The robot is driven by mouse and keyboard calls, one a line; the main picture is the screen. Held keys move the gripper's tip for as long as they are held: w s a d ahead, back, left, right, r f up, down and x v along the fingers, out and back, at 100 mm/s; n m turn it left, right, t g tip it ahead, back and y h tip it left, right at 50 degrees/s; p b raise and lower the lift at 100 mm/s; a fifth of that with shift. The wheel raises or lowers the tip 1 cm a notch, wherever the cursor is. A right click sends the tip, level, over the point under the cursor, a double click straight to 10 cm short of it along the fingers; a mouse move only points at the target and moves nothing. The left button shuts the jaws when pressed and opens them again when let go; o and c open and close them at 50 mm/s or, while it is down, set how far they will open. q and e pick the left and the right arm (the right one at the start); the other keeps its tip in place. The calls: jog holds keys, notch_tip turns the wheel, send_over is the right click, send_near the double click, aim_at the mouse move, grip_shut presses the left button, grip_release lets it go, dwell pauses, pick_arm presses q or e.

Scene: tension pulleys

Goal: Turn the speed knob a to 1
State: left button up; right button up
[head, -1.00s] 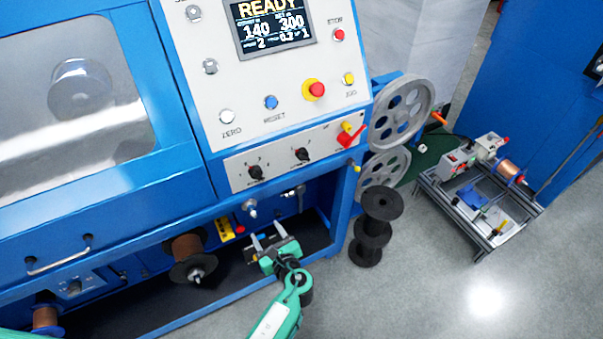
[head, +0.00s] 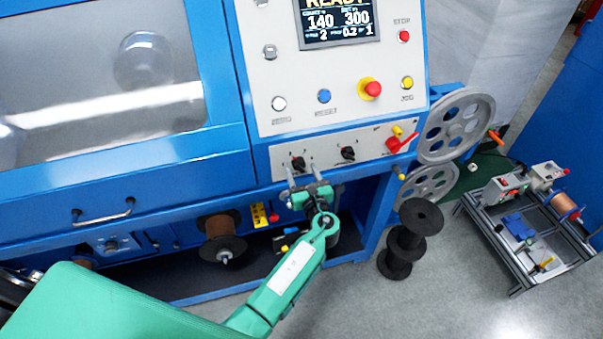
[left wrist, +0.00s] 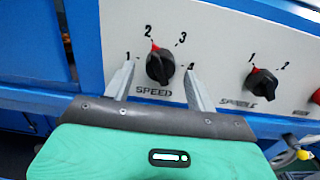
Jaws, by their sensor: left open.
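The speed knob (left wrist: 160,66) is black with a red pointer mark. In the left wrist view it points at 2 on a scale marked 1 to 4, above the label SPEED. In the head view the speed knob (head: 298,163) is the left of two knobs on the white strip. My left gripper (head: 304,174) is open just below it. In the left wrist view the fingers of my left gripper (left wrist: 160,84) stand on either side of the knob, apart from it. My right gripper is not in view.
The spindle knob (left wrist: 262,83) is to the right, pointing near 1. A red lever (head: 402,143) and grey pulley wheels (head: 455,125) are further right. Black spools (head: 405,245) stand on the floor beside a small cart (head: 530,225). A copper spool (head: 218,238) is below left.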

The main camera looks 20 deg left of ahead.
pick_arm(q)
jog(key=shift+w+a, duration=0.35)
jog(key=shift+w, duration=0.2)
jog(key=c, duration=1)
